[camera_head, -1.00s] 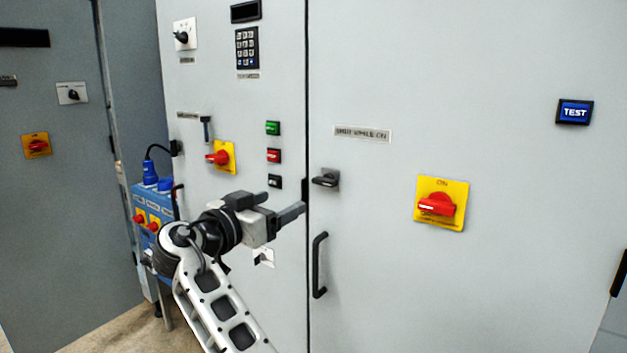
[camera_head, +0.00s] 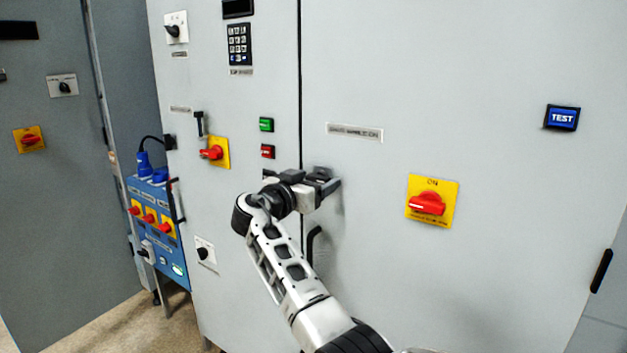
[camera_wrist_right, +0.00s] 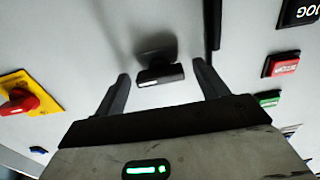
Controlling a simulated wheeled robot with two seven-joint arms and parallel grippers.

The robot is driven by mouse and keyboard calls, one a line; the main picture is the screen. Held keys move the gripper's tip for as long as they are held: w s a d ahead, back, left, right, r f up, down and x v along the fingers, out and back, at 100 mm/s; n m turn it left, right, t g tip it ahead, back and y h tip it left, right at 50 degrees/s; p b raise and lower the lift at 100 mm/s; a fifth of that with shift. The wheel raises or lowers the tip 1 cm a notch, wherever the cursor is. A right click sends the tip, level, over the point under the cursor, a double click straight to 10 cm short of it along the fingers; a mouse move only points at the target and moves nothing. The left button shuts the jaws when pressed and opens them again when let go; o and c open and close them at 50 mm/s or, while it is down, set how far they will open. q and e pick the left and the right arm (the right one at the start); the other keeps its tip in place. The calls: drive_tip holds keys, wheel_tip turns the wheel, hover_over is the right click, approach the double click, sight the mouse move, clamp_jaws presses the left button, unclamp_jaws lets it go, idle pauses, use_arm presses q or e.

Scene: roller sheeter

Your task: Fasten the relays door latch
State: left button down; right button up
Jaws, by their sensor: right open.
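The door latch is a small dark handle on a square plate, near the left edge of the big grey cabinet door (camera_head: 480,60). In the head view the latch (camera_head: 319,171) is partly hidden by my right gripper (camera_head: 322,184), which is at it. In the right wrist view the latch (camera_wrist_right: 160,74) appears between the two spread fingertips of my right gripper (camera_wrist_right: 160,82), with a gap on each side. My right gripper is open and holds nothing. My left gripper is not in view.
A black pull handle (camera_head: 312,245) sits below the latch, partly behind my right arm. A red rotary switch on a yellow plate (camera_head: 432,201) is to the right. Green (camera_head: 266,124) and red (camera_head: 267,151) buttons and a keypad (camera_head: 239,45) are on the left panel.

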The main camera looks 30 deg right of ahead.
drive_tip(key=c, duration=1)
